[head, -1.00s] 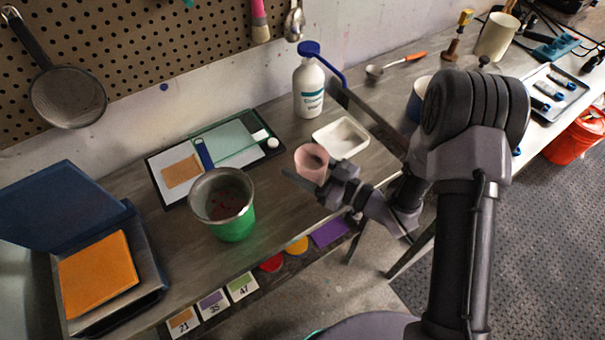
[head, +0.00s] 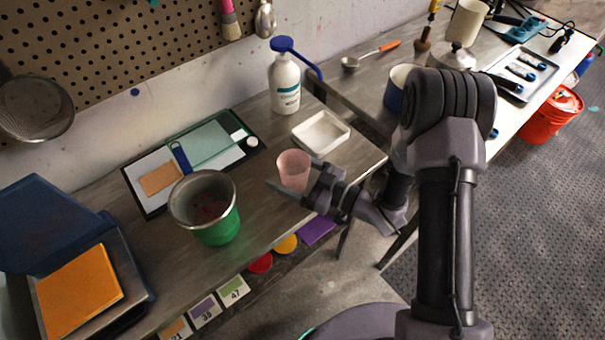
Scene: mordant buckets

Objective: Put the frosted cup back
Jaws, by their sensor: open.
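The frosted cup (head: 293,168) is pinkish and translucent. It stands upright on the grey workbench near the front edge, just in front of the white tray. My gripper (head: 293,188) is open at the cup's front right side, with one finger in front of the cup's lower part. I cannot tell whether the fingers touch it. The white shallow tray (head: 342,133) is empty behind the cup.
A green bucket (head: 218,228) with a grey rim stands left of the cup. A dark-edged board (head: 152,207) with a glass plate lies at the back left. An orange pad (head: 80,290) lies far left.

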